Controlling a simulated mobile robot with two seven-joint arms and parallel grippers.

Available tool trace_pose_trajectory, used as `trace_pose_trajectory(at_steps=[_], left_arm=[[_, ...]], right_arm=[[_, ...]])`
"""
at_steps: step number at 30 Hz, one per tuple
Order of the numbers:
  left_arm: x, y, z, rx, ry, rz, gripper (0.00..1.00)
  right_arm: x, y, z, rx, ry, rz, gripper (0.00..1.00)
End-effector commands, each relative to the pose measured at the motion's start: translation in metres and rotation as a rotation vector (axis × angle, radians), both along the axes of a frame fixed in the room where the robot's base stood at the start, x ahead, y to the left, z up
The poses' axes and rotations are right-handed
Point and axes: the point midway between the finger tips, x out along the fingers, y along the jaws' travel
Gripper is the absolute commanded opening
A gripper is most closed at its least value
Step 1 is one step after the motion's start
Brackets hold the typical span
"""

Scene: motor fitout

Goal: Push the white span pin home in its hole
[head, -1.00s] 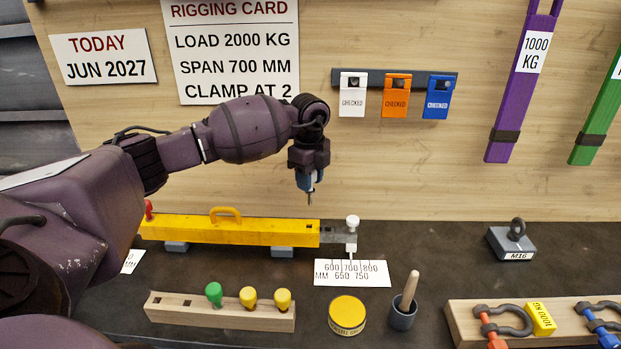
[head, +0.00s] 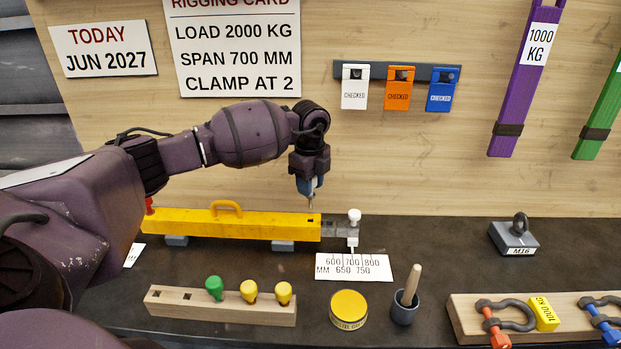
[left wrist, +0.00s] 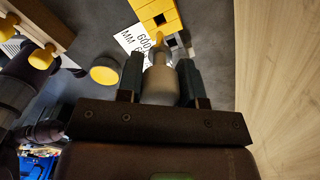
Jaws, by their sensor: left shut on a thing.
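My left gripper (head: 309,190) points down above the right part of the yellow spreader beam (head: 250,226). It is shut on a pale pin, taken to be the white span pin (left wrist: 160,82), which stands upright between the fingers in the left wrist view. Its narrow tip points down in the head view, a little above a dark hole (head: 313,221) in the beam's top; I cannot tell whether it is in line. A grey inner bar (head: 336,229) comes out of the beam's right end, with a white knob (head: 354,215) standing at its tip. My right gripper is not in view.
A scale card (head: 354,267) lies in front of the bar. A wooden rack (head: 220,307) with green and yellow pegs, a yellow tin (head: 348,309) and a grey pot (head: 403,313) stand nearer the front. The wall (head: 400,170) rises close behind the beam.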

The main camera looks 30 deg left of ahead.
Motion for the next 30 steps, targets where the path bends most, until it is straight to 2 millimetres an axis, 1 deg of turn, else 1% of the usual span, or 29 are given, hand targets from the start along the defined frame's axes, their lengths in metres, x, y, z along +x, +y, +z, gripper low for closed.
trace_pose_trajectory(at_steps=[1,3,9,18,30], left_arm=[[0.0,0.0,-0.006,0.0,0.001,0.0,0.1],[0.0,0.0,-0.012,-0.001,0.001,0.0,0.1],[0.0,0.0,-0.023,0.0,0.0,0.0,0.1],[0.0,0.0,-0.024,0.0,-0.001,0.0,0.1],[0.0,0.0,-0.024,0.0,-0.001,0.0,0.1]], right_arm=[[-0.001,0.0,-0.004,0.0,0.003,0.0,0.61],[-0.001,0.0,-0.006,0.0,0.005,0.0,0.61],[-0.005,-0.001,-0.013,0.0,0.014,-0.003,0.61],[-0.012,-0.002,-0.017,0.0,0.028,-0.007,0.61],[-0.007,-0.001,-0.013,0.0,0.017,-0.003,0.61]])
